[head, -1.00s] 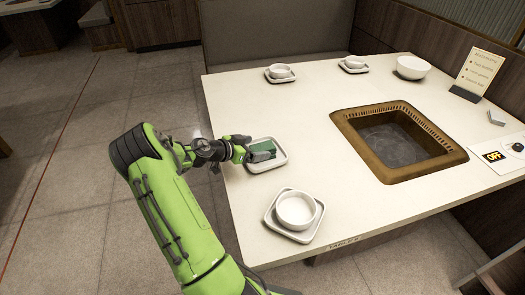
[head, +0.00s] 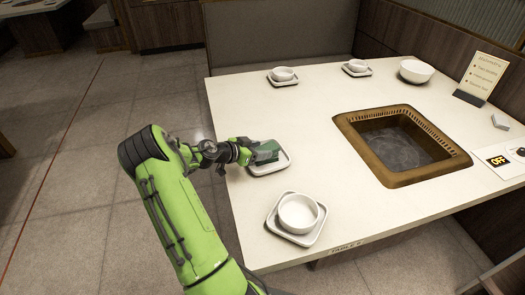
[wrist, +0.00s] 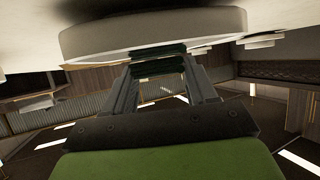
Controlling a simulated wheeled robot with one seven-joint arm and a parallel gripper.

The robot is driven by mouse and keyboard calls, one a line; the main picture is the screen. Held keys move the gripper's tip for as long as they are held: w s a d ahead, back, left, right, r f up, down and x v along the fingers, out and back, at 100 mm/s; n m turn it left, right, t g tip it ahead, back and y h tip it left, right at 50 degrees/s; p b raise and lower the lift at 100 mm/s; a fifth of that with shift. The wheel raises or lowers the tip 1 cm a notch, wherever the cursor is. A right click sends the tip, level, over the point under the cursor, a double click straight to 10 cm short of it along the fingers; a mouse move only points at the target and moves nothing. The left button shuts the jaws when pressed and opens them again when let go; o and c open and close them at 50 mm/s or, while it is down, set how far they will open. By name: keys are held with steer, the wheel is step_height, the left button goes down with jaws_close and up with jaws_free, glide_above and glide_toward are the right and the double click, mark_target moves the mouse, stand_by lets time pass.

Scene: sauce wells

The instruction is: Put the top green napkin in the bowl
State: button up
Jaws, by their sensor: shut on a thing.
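My gripper (head: 257,152) is shut on a green napkin (head: 268,148) over a small white tray (head: 283,167) at the table's left edge. In the wrist view, which looks upside down, the napkin (wrist: 170,66) sits between the fingertips. More dark green cloth (wrist: 172,48) lies between it and the pale tray (wrist: 85,43). Whether the held napkin is fully clear of that cloth is hard to tell. A white bowl (head: 298,212) stands on a square tray nearest me. A larger white bowl (head: 417,71) stands alone at the far right.
Two small bowls (head: 283,73) (head: 357,65) on trays stand along the far edge. A brown-framed grill well (head: 345,122) is sunk in the table (head: 235,100). A menu stand (head: 485,72) is at the right. The tabletop between the left trays and the well is clear.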

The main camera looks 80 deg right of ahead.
step_height(320, 180, up, 10)
steer(key=p, duration=0.2)
steer(key=shift+p, duration=0.3)
